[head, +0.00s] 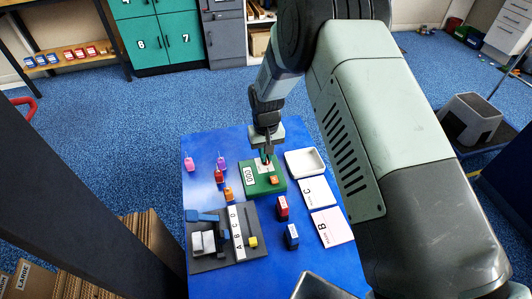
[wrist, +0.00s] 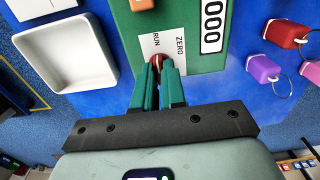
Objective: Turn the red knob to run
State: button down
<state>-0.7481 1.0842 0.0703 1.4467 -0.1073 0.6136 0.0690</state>
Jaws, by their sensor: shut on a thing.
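The red knob (wrist: 157,58) is on a white label plate (wrist: 150,44) on a green counter box (wrist: 190,62). The plate reads RUN on one side and ZERO on the other. My gripper (wrist: 158,66) is shut on the knob, one finger on each side of it. The fingers cover most of the knob, and I cannot tell which word it points to. In the head view the green box (head: 256,188) stands on the blue table, with my gripper (head: 267,155) over its far end. The counter window (wrist: 211,22) shows zeros.
A white tray (wrist: 66,55) is close beside the box. Stamps (head: 282,207), cards (head: 332,228) and a grey fixture (head: 205,262) are nearer on the table.

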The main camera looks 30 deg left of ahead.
jog(key=c, duration=1.2)
grip_release()
jog(key=shift+r, duration=0.15)
notch_tip(320, 180, up, 11)
jog(key=shift+f, duration=0.2)
